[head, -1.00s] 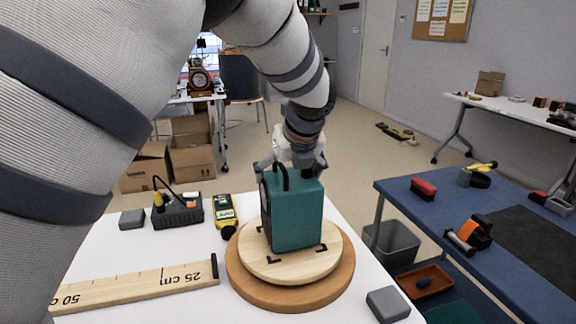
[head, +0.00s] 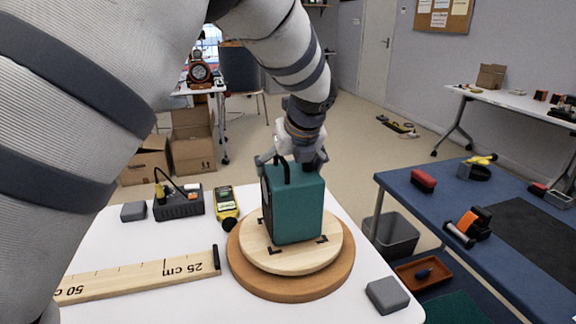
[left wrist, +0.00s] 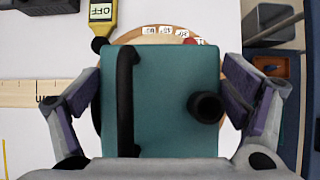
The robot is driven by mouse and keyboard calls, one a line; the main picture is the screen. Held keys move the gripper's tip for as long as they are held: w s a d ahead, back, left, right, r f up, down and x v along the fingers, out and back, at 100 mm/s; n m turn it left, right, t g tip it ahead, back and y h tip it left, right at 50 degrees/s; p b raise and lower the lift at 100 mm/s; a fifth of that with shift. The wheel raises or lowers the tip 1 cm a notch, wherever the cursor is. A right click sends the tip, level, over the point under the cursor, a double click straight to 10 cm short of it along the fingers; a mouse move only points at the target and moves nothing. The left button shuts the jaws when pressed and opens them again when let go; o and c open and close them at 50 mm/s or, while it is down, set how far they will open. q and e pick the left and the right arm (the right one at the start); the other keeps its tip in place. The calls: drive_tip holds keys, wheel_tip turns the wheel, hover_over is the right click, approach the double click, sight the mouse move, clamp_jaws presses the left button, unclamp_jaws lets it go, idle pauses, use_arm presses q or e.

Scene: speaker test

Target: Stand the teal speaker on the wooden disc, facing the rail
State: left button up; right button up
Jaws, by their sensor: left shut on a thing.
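The teal speaker (head: 298,208) stands upright over the pale wooden disc (head: 330,252), its base among black corner marks, seemingly resting there. Its dark face is turned left, towards the wooden rail (head: 135,278) marked in centimetres. My left gripper (head: 292,165) comes from above and is shut on the speaker's upper part. In the left wrist view, its fingers (left wrist: 160,100) flank the speaker top (left wrist: 165,75), which has a black handle and a round black knob. The far side of the speaker's base is hidden. My right gripper is not in view.
The disc sits on a wider brown base (head: 245,277) on the white table. A yellow meter (head: 227,203), a dark box with a cable (head: 178,203) and two grey blocks (head: 387,294) (head: 134,211) stand around it. A blue table (head: 415,205) is at right.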

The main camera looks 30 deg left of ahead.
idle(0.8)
use_arm(q)
drive_tip(key=o, duration=1.7)
drive_tip(key=shift+f, duration=0.15)
drive_tip(key=v, duration=1.2)
